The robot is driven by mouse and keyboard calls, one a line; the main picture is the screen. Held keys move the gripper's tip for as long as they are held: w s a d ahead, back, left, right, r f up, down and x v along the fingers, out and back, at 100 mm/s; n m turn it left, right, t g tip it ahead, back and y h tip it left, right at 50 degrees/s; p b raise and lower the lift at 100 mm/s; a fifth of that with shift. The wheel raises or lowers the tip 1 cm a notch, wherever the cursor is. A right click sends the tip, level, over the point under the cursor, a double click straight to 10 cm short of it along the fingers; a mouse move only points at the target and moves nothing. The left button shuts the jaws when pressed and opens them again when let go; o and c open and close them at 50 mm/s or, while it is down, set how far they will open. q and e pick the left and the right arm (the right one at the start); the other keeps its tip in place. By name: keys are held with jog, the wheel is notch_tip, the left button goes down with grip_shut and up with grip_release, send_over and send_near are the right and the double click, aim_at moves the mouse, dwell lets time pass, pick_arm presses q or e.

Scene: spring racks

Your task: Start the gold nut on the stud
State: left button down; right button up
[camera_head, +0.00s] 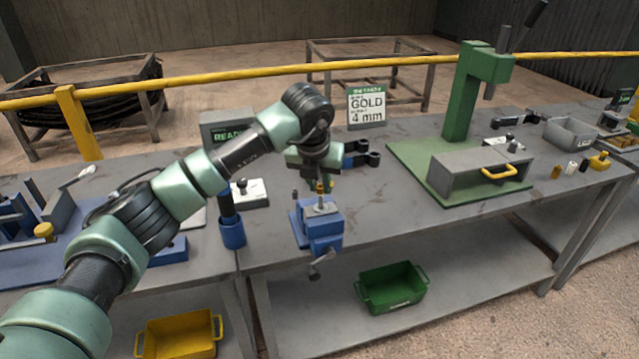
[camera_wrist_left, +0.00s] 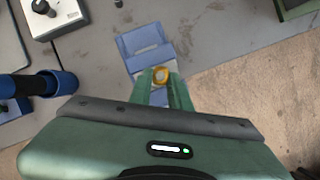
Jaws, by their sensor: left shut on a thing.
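The gold nut (camera_head: 320,187) is held between the fingertips of my left gripper (camera_head: 319,184), right above the blue vise (camera_head: 322,226). In the left wrist view the nut (camera_wrist_left: 160,75) shows as a gold ring between the two green fingers of the gripper (camera_wrist_left: 160,80). A short upright stud (camera_head: 320,201) stands in the vise jaws, directly below the nut. I cannot tell whether the nut touches the stud. In the left wrist view the blue vise (camera_wrist_left: 144,45) lies beyond the nut, and the stud is hidden. My right gripper is not in view.
A sign (camera_head: 367,107) reading "GOLD 4 mm" stands behind the vise. A blue cylindrical holder (camera_head: 232,234) is left of it, near a white switch box (camera_head: 254,193). A green press (camera_head: 461,125) stands to the right. The bench between vise and press is clear.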

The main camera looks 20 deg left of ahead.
pick_arm(q)
jog(key=shift+f+b, duration=0.75)
jog(key=shift+f, duration=0.25)
jog(key=c, duration=1.2)
grip_release()
jog(key=shift+c, duration=0.2)
jog(key=o, duration=0.5)
notch_tip(320, 180, up, 7)
jog(key=p, duration=0.3)
jog(key=shift+p, duration=0.3)
